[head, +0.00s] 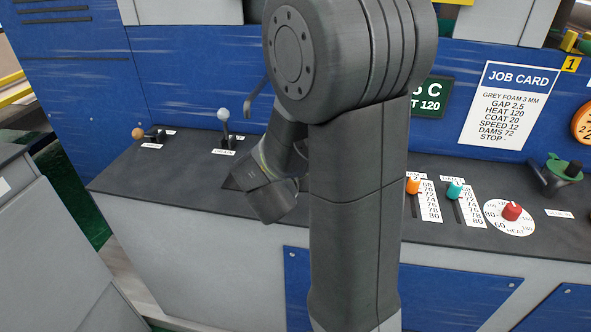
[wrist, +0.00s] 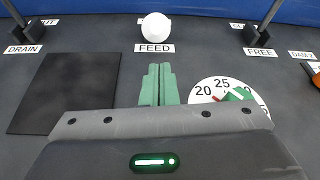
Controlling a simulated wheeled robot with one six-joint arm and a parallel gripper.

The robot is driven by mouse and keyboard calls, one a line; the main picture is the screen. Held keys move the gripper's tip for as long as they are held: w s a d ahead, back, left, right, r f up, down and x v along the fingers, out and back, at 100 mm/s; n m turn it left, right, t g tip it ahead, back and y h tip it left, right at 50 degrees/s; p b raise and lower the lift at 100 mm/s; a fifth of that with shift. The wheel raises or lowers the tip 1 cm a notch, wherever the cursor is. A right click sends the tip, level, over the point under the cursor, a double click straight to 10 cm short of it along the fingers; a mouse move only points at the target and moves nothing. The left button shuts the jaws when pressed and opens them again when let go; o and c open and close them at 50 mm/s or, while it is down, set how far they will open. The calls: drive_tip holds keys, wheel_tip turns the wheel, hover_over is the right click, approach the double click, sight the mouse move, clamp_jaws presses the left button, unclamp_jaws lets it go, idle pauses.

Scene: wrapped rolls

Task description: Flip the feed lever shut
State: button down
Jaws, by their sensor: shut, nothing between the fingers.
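The feed lever shows in the wrist view as a white ball knob (wrist: 156,27) at top centre, directly behind the FEED label (wrist: 154,48). Its rod is hidden beneath the ball, so I cannot tell its tilt. My gripper (wrist: 159,68) has its two green fingers pressed together and empty. The fingertips point toward the FEED label, a little short of it in the picture and apart from the knob. In the head view my arm hides the fingers, and the feed lever cannot be made out.
Levers stand by the DRAIN label (wrist: 22,50) and the FREE label (wrist: 260,53), either side of the feed knob. A numbered dial (wrist: 200,98) lies right of the fingers, a dark square pad (wrist: 65,95) left.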

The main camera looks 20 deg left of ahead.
drive_tip(key=shift+p+x, duration=0.4)
drive_tip(key=shift+x, duration=3.15)
drive_tip(key=shift+r, duration=0.1)
